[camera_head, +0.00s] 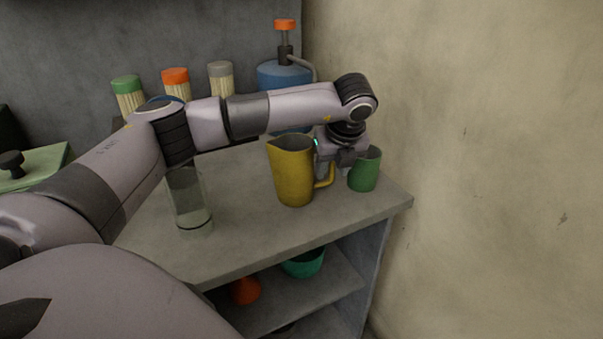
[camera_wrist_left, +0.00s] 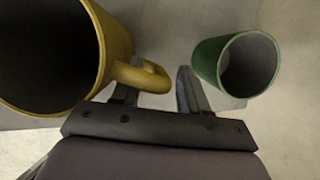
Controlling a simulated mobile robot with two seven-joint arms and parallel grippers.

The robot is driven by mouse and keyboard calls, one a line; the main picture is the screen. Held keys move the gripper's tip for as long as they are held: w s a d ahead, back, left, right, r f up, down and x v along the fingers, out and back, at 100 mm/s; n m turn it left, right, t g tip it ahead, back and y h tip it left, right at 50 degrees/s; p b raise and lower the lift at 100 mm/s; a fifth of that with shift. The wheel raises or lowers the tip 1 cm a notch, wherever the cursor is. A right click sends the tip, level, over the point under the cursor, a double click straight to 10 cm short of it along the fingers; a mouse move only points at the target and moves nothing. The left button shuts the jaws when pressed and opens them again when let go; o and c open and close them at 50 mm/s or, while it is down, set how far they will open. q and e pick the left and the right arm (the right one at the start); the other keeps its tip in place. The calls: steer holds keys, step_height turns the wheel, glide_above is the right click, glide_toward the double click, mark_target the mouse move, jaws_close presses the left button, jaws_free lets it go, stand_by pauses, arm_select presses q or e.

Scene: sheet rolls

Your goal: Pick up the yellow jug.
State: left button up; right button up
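The yellow jug (camera_head: 292,172) stands upright on the grey counter, its handle (camera_head: 326,177) facing right. My left gripper (camera_head: 338,163) points down at the handle side, between the jug and a green cup (camera_head: 365,170). In the left wrist view the gripper is open, its fingers apart. The jug's handle (camera_wrist_left: 145,76) reaches across the left finger into the space between the fingers. The right finger is beside the green cup (camera_wrist_left: 236,64). I cannot tell whether either finger touches anything. My right gripper is not in view.
A clear glass (camera_head: 188,200) stands left on the counter (camera_head: 250,237), partly behind my arm. A blue pump bottle (camera_head: 284,75) and several lidded jars (camera_head: 128,94) stand behind. A wall (camera_head: 480,150) rises at right. The shelf below holds a teal bowl (camera_head: 303,264) and an orange object (camera_head: 246,290).

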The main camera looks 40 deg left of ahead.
arm_select(q)
jaws_close()
steer(key=shift+r, duration=0.2)
